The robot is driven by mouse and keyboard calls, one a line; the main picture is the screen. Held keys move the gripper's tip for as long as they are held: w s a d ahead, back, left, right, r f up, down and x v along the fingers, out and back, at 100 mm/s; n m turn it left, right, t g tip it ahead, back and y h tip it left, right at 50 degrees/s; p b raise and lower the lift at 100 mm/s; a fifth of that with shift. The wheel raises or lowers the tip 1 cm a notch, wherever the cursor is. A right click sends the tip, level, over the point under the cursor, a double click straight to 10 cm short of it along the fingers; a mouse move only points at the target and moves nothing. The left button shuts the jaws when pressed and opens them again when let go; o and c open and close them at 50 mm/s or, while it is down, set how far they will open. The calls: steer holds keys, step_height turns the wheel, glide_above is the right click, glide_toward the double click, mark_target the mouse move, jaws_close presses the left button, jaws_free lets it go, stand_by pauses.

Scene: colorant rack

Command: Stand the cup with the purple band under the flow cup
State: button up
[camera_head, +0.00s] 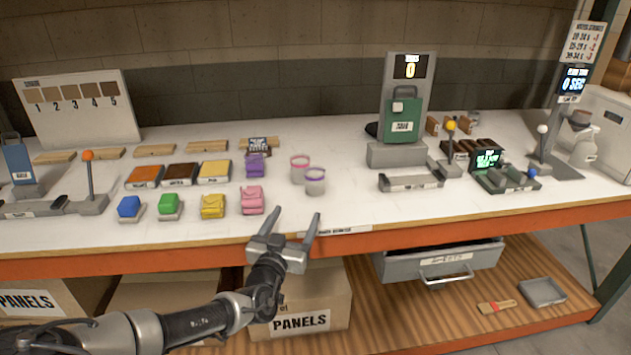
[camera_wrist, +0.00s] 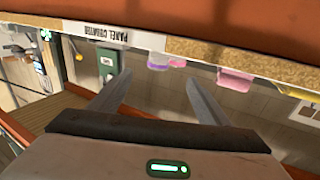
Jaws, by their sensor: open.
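The cup with the purple band (camera_head: 315,181) is translucent and stands upright on the table, near its front edge. Behind it and slightly left stands a similar cup with a pink band (camera_head: 299,169). My gripper (camera_head: 298,217) is open and empty at the table's front edge, below and in front of both cups. In the wrist view the open fingers (camera_wrist: 155,95) point toward the table edge, with nothing between them. The flow cup (camera_head: 580,119) appears to be the small dark cup on the tall stand at the far right, under a timer display.
The orange table edge (camera_head: 350,239) is close to my gripper.

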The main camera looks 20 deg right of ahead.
mark_target(312, 184)
steer(key=x, duration=1.6)
steer(key=shift+s+d, duration=0.15)
steer(key=shift+c, duration=0.4)
steer(key=c, duration=1.1)
steer(key=shift+c, duration=0.2)
steer(key=shift+r, duration=0.15)
